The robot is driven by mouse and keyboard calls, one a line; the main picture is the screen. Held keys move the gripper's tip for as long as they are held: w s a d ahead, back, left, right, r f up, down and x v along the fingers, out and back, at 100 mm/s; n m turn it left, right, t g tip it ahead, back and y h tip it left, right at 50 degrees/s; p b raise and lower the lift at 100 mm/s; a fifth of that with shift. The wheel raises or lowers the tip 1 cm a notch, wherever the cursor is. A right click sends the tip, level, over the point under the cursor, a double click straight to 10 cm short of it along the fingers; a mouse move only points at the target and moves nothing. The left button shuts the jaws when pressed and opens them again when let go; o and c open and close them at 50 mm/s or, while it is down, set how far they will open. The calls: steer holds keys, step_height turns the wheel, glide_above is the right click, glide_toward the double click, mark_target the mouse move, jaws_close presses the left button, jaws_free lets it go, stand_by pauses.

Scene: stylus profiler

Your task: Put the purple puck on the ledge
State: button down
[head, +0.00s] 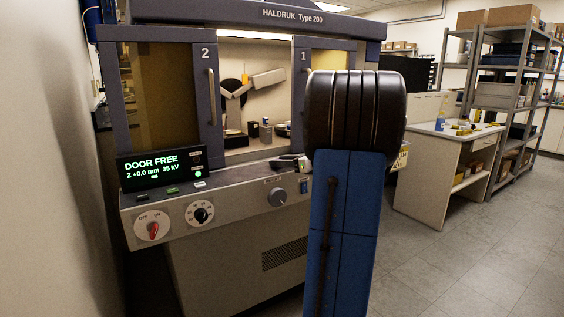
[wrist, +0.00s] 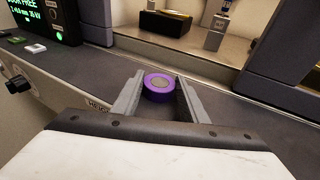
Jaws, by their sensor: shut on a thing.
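The purple puck (wrist: 158,93), a short disc with a grey centre on top, shows in the wrist view between the two grey fingers of my gripper (wrist: 160,84). The fingers are shut on its sides. The puck is over or on the dark grey ledge (wrist: 93,88) in front of the machine's opening; I cannot tell whether it touches. In the head view the ledge (head: 235,172) runs below the doors, and my arm blocks its right part. I cannot make out the puck in the head view.
The machine's doors 2 (head: 206,95) and 1 (head: 301,85) stand apart, with a lit chamber (head: 262,75) between them. A display (head: 152,168) reading "DOOR FREE" stands at the ledge's left end. Knobs and switches line the front panel. A side table (head: 455,130) stands right.

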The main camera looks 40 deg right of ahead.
steer(key=c, duration=1.1)
jaws_free()
steer(key=shift+r, duration=0.2)
steer(key=v, duration=1.2)
steer(key=a+f+n+g+y, duration=0.1)
steer(key=a+f+n+g, duration=0.25)
steer(key=a, duration=0.65)
steer(key=a+f+n+g+y, duration=0.15)
steer(key=a+n, duration=0.35)
steer(key=a, duration=0.5)
steer(key=a+f+n+g+y, duration=0.1)
steer(key=a+f+n+g, duration=0.3)
steer(key=a, duration=0.7)
steer(key=shift+s+a+f+n+g+h, duration=0.25)
steer(key=shift+s+a+f+n+h, duration=0.95)
steer(key=shift+s+a+n, duration=1.5)
steer(key=shift+s+a+f+n+g+h, duration=0.3)
steer(key=shift+s+a+f+n+h, duration=0.9)
steer(key=shift+s+n, duration=2.65)
steer(key=shift+s+a+f+n+g+h, duration=0.25)
steer(key=shift+s+a+f+n+h, duration=0.3)
steer(key=shift+s+a+f+n, duration=2.65)
